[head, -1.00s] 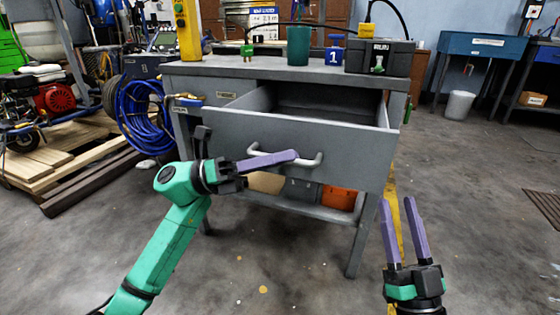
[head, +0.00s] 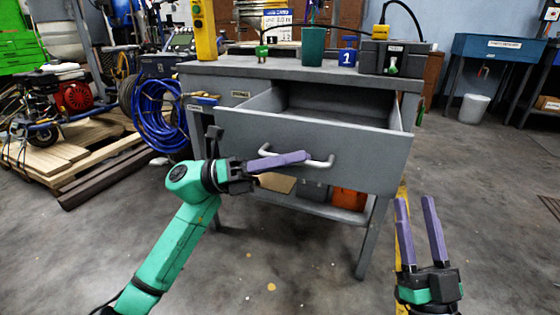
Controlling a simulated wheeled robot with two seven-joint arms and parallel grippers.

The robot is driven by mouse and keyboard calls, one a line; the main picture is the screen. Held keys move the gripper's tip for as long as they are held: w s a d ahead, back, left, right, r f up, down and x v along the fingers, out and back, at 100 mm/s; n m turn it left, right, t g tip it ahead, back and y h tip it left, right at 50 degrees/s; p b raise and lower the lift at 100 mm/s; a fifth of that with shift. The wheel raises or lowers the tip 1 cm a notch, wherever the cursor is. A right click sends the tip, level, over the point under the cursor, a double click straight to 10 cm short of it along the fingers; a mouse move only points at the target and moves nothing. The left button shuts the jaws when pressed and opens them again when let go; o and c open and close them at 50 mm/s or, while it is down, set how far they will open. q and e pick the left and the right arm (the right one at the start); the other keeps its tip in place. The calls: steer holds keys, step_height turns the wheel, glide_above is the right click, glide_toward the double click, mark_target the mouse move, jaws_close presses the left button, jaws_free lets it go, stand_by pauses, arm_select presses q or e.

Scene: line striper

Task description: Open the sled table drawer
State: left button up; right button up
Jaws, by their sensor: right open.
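The grey table's drawer (head: 350,148) is pulled well out, and its open inside shows behind the front panel. It appears empty where visible. A pale curved handle (head: 325,162) is fixed to the front panel. My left gripper (head: 290,159) is at the handle, with its purple fingers lying together across the bar's left and middle part. They look shut on it, though part of the grip is hidden. My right gripper (head: 417,217) is open and empty, fingers pointing up, in front of the table's right leg.
On the tabletop (head: 290,70) stand a green cup (head: 313,46), a blue item marked 1 (head: 347,55) and a black case (head: 391,58). An orange bin (head: 349,199) sits on the lower shelf. The floor in front is clear.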

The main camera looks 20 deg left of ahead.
arm_select(q)
steer(key=shift+a+f, duration=0.1)
steer(key=shift+a, duration=0.2)
steer(key=p+v, duration=0.1)
steer(key=v, duration=1.3)
arm_select(e)
step_height(320, 180, down, 15)
steer(key=a+m+g+h, duration=0.1)
steer(key=a+g+h, duration=0.1)
steer(key=g, duration=0.2)
steer(key=shift+w+g, duration=0.15)
steer(key=shift+g, duration=0.25)
arm_select(q)
steer(key=shift+d+p, duration=0.1)
steer(key=shift+p, duration=0.2)
